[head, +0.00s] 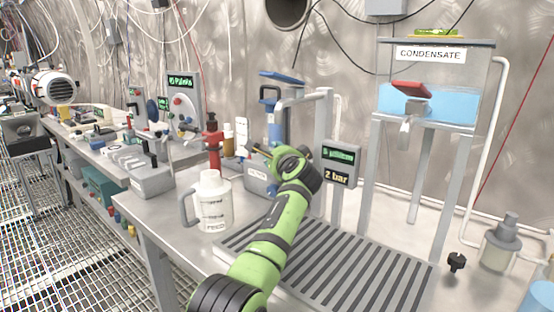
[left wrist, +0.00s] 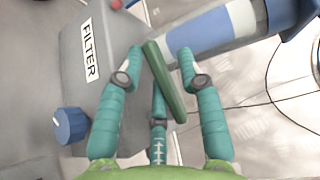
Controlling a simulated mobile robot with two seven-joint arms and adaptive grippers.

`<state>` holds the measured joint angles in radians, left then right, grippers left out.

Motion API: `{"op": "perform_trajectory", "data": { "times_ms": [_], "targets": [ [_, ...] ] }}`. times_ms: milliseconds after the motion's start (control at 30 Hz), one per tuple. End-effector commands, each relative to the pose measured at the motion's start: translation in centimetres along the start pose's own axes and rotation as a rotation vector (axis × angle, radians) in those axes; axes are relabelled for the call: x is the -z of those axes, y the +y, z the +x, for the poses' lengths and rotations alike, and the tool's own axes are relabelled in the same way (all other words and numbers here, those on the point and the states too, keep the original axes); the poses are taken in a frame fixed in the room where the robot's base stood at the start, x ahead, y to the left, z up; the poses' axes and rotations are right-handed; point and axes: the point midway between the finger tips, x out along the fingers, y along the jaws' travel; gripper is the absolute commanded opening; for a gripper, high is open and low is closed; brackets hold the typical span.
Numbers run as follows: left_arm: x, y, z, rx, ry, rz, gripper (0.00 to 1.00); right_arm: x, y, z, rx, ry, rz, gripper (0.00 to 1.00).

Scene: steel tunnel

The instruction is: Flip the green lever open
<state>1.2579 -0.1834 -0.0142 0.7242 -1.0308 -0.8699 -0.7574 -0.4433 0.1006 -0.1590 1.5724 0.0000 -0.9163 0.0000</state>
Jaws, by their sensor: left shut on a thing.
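The green lever (left wrist: 163,82) is a dark green bar that lies at a slant between the fingers of my left gripper (left wrist: 160,62) in the left wrist view. My left gripper is shut on it. In the head view my green left arm reaches up from the bottom, and the left gripper (head: 262,151) is at the grey box and blue-capped cylinder. The lever cannot be made out clearly there, as the gripper and wrist cover that spot. My right gripper is not in view.
A grey box marked FILTER (left wrist: 85,50) with a blue knob (left wrist: 70,125) is beside the gripper. A white jug (head: 212,205) stands left of my arm. A display reading 2 bar (head: 337,165) is close right of the wrist. A slatted grate (head: 350,270) lies in front, bare.

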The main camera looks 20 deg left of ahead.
Motion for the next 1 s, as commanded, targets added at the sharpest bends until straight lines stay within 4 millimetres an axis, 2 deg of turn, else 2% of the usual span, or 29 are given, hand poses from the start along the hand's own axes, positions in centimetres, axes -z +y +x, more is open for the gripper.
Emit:
{"op": "perform_trajectory", "data": {
  "times_ms": [33, 1000],
  "targets": [
    [0.2, -1.2, -0.7, 0.026, 0.006, -0.004, 0.3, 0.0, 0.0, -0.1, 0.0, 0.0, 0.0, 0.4],
    [-0.8, 0.4, -7.2, 0.009, 0.004, -0.003, 0.3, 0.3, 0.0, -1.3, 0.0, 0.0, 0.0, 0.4]
  ]
}}
